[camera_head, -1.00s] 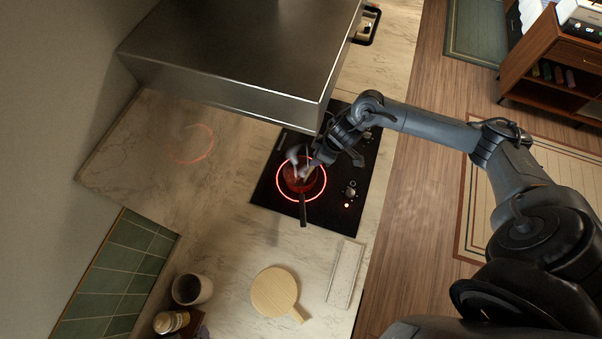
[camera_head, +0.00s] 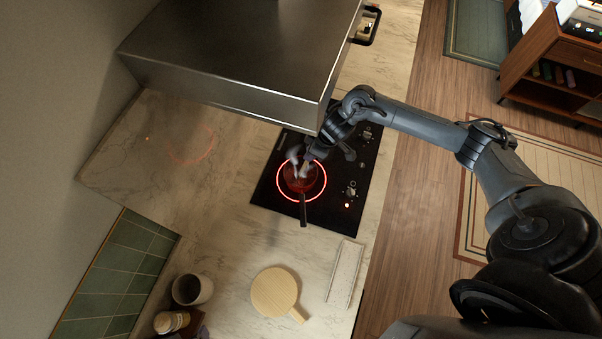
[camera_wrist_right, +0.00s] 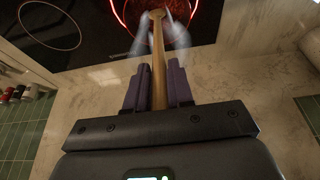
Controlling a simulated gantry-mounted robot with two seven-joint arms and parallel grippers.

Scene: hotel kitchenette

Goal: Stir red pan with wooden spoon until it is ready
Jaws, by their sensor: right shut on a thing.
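The red pan (camera_head: 304,184) stands on the glowing ring of the black cooktop (camera_head: 330,205), its dark handle (camera_head: 303,212) pointing toward the bottom of the head view. My right gripper (camera_head: 301,163) is above the pan's upper edge. In the right wrist view, my right gripper (camera_wrist_right: 157,88) is shut on the wooden spoon (camera_wrist_right: 158,60). The spoon's far end reaches into the red pan (camera_wrist_right: 185,22), which is cut off by the top edge there. The spoon is hardly visible in the head view. My left gripper is not in view.
The steel range hood (camera_head: 235,60) hangs close to my right forearm. A round wooden board (camera_head: 274,291), a long light tray (camera_head: 345,272) and a grey cup (camera_head: 192,289) stand on the marble counter (camera_head: 225,230). Control knobs (camera_head: 351,190) lie right of the pan.

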